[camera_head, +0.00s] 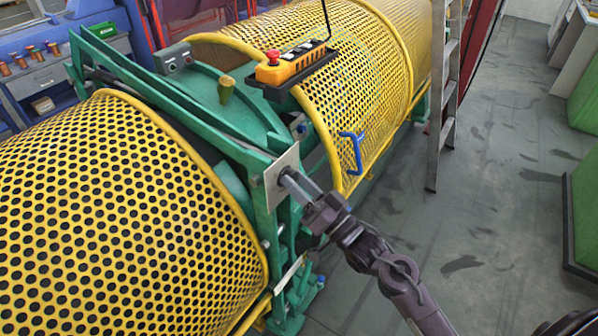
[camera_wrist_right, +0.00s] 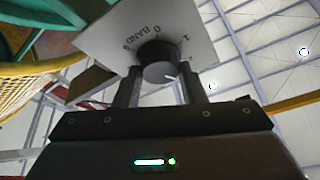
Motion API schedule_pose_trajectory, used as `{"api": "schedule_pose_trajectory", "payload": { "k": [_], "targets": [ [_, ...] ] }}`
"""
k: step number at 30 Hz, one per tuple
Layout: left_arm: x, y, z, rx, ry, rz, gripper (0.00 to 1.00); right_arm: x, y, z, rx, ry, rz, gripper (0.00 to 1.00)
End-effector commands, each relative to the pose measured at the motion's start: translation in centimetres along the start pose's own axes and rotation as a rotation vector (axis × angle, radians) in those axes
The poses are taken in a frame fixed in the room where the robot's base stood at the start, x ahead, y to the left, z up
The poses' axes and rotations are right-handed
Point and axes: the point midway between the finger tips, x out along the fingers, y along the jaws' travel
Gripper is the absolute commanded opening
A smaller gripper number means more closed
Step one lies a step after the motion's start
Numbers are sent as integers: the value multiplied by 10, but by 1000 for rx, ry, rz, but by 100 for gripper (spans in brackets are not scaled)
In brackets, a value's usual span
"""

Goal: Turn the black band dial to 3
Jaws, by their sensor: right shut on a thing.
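The black band dial (camera_wrist_right: 160,70) is a round knob on a pale square plate (camera_wrist_right: 105,35), with "BAND" and numbers printed around it. A small pale mark shows on its face, toward the lower right in the right wrist view; I cannot tell which number it points to. My right gripper (camera_wrist_right: 162,85) is shut on the dial, one finger on each side. In the head view, my right gripper (camera_head: 288,178) is at the pale plate (camera_head: 274,178) on the green frame and hides the dial. My left gripper is not in view.
Yellow perforated guards (camera_head: 110,200) flank the green frame (camera_head: 190,105). A ladder (camera_head: 441,100) stands behind. The floor (camera_head: 480,200) at right is mostly clear.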

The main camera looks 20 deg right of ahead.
Motion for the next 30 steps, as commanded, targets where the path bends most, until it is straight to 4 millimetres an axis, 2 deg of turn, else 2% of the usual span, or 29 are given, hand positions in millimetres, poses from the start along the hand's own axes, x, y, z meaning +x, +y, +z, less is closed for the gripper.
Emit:
{"api": "schedule_pose_trajectory", "payload": {
  "k": [1, 12, 21, 30],
  "targets": [
    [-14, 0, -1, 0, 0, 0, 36, 3, -4, -6, 44, 5, 18, 14],
    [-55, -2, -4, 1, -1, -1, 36, 2, -4, -5, 311, 21, 127, 14],
    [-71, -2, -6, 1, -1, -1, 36, 1, -3, -3, 428, 28, 173, 14],
    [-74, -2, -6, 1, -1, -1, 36, 1, -2, -1, 459, 31, 185, 14]
  ]
}}
